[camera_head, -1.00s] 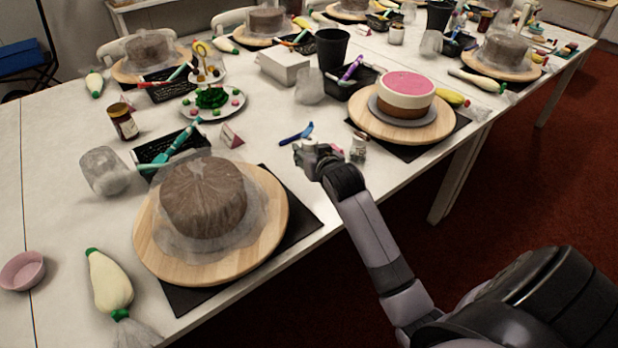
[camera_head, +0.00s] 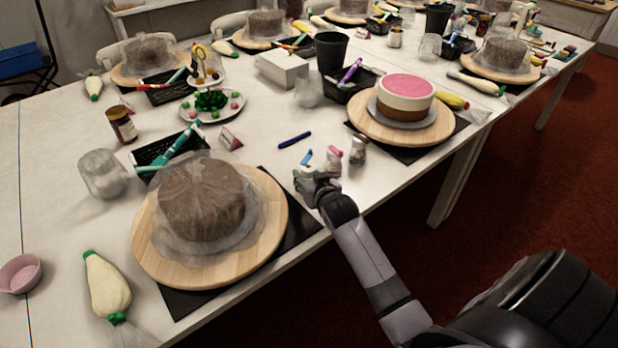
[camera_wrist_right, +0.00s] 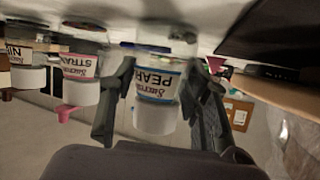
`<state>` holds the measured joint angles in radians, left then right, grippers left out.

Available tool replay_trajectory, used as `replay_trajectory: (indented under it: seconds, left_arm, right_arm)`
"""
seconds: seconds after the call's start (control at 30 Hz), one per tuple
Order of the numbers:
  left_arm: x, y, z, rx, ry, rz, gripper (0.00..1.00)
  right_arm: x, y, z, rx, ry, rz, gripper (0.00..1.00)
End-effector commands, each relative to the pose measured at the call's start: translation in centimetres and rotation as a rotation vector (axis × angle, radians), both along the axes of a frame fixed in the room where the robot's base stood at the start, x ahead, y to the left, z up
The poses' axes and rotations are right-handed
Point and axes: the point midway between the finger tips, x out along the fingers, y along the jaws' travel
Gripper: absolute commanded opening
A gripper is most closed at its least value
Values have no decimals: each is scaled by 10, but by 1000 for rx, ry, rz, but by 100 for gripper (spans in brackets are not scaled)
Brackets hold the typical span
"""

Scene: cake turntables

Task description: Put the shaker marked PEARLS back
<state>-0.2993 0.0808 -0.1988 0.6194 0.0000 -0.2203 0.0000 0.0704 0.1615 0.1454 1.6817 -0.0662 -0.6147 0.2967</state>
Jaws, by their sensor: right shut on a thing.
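The shaker marked PEARLS (camera_wrist_right: 158,85) is between the two fingers of my right gripper (camera_wrist_right: 160,100) in the wrist view, its label facing the camera. In the head view my right gripper (camera_head: 312,180) is low by the near table edge, right of the front turntable. A blue piece (camera_head: 307,157) shows just above its fingers; most of the held shaker is hidden there. I cannot tell whether its base touches the table. My left gripper is out of view.
Another shaker (camera_head: 357,152) stands farther right. A dark blue pen (camera_head: 295,140) lies behind the gripper. The front turntable (camera_head: 270,250) with a wrapped cake is at left, and a turntable (camera_head: 440,132) with a pink-topped cake is at right.

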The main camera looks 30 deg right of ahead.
Motion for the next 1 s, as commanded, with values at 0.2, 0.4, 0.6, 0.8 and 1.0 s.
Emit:
replay_trajectory:
  seconds: [0.2,0.4,0.6,0.8,1.0]
  left_arm:
    - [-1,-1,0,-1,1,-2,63]
    - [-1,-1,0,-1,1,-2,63]
    - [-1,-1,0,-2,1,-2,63]
    - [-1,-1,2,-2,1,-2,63]
    - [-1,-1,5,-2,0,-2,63]
  right_arm:
    - [0,0,-1,0,1,0,56]
    - [0,0,-1,0,1,0,63]
    - [0,0,0,0,0,0,63]
    - [-14,4,8,1,2,0,63]
    - [-49,14,23,1,1,0,63]
